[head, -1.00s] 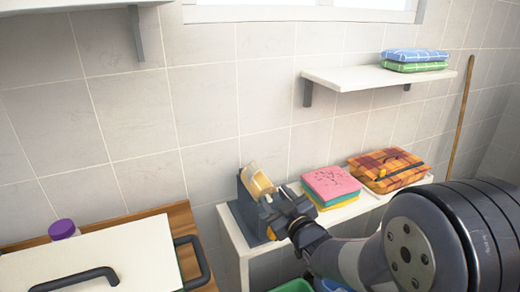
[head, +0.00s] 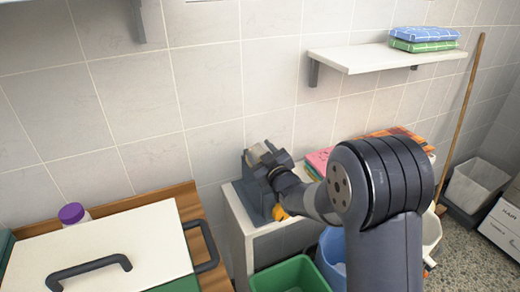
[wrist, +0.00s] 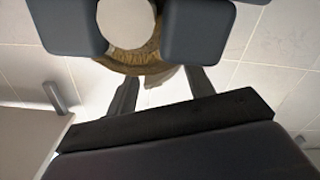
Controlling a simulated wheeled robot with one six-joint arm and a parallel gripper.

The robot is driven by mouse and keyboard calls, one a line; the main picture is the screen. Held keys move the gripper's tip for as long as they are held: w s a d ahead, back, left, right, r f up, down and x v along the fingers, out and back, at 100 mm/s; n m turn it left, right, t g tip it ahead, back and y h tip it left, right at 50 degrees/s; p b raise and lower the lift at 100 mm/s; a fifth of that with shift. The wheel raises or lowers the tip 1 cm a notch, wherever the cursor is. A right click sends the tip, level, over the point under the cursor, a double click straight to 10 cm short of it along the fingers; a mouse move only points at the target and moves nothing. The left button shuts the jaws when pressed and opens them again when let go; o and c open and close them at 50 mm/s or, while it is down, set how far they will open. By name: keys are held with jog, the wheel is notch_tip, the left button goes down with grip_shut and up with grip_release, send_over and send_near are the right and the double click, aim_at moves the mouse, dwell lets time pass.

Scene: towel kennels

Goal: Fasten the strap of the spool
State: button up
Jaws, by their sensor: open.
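The spool (wrist: 126,22) shows in the wrist view as a pale round face with a tan, woven-looking rim. It lies between the two dark finger pads of my gripper (wrist: 131,28), which is open. In the head view my gripper (head: 268,156) is at the top of the dark grey stand (head: 248,200) and hides most of the spool. I cannot make out a separate strap. A small orange part (head: 280,212) shows low beside the stand; I cannot tell what it belongs to.
The stand is on a narrow white shelf (head: 240,235) against the tiled wall. Pink folded cloths (head: 319,160) and an orange plaid bundle (head: 400,134) lie to the right, partly behind my arm. A green bin (head: 290,275) and a blue bin (head: 331,250) are below.

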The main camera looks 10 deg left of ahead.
jog(key=shift+w+a, duration=0.15)
jog(key=shift+c, duration=0.5)
jog(key=c, duration=0.8)
jog(key=shift+f+b, duration=0.15)
jog(key=shift+b, duration=0.25)
jog(key=shift+w+d+f+m+b, duration=0.1)
jog(key=shift+d+f+m+b, duration=0.1)
jog(key=shift+m+b, duration=0.3)
jog(key=shift+w+d+f+m+b, duration=0.1)
jog(key=shift+d+m+b, duration=0.05)
jog(key=shift+m+b, duration=0.35)
jog(key=shift+c, duration=0.2)
jog(key=shift+w+d+f+m+b, duration=0.25)
jog(key=shift+m+b, duration=0.35)
jog(key=shift+m, duration=0.3)
jog(key=shift+w+d+f+m+b, duration=0.1)
jog(key=shift+d+m+b, duration=0.1)
jog(key=shift+m+b, duration=0.55)
jog(key=shift+m, duration=0.35)
